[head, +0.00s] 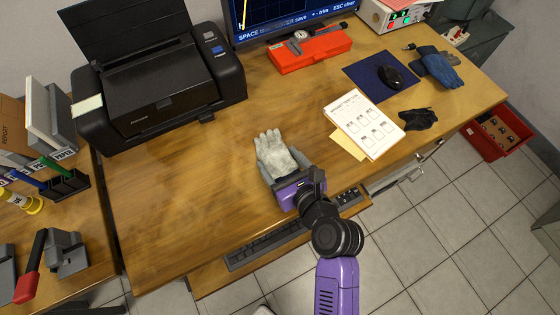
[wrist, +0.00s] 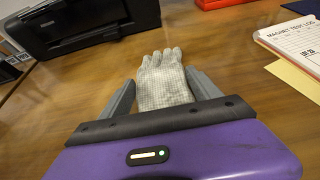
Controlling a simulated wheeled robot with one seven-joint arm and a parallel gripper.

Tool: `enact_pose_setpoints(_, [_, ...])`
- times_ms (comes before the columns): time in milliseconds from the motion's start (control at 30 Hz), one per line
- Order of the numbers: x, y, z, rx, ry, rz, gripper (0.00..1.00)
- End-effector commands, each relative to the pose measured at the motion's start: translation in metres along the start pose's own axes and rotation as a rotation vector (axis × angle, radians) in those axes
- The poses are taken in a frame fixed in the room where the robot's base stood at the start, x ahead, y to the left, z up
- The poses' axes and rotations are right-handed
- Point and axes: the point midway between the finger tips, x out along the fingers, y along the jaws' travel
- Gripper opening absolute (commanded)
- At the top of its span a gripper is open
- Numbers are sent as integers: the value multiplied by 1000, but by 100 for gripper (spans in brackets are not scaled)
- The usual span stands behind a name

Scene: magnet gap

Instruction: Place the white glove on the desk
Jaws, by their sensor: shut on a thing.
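The white glove (head: 277,151), light grey-white with a knit texture, is between the fingers of my gripper (head: 283,170). In the wrist view the glove (wrist: 163,80) points away from me, its fingers at the far end and its cuff hidden by the gripper body. My gripper (wrist: 165,97) is shut on the glove, with one grey finger along each side of it. The glove is over the front middle of the wooden desk (head: 170,215). I cannot tell whether it touches the desk top.
A black printer (head: 160,85) stands at the back left. A paper log sheet (head: 366,125), a black glove (head: 418,120), a blue glove (head: 440,70) and a mouse (head: 392,77) lie to the right. A red case (head: 310,52) is behind. Desk around the glove is clear.

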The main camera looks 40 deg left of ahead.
Motion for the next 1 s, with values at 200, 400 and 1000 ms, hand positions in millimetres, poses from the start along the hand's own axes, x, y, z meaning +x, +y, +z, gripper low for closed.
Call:
enact_pose_setpoints(200, [1, 0, 0, -1, -2, 0, 31])
enact_pose_setpoints(400, [2, 0, -3, 0, -2, 0, 76])
enact_pose_setpoints(1000, [-14, -1, 0, 0, -2, -2, 94])
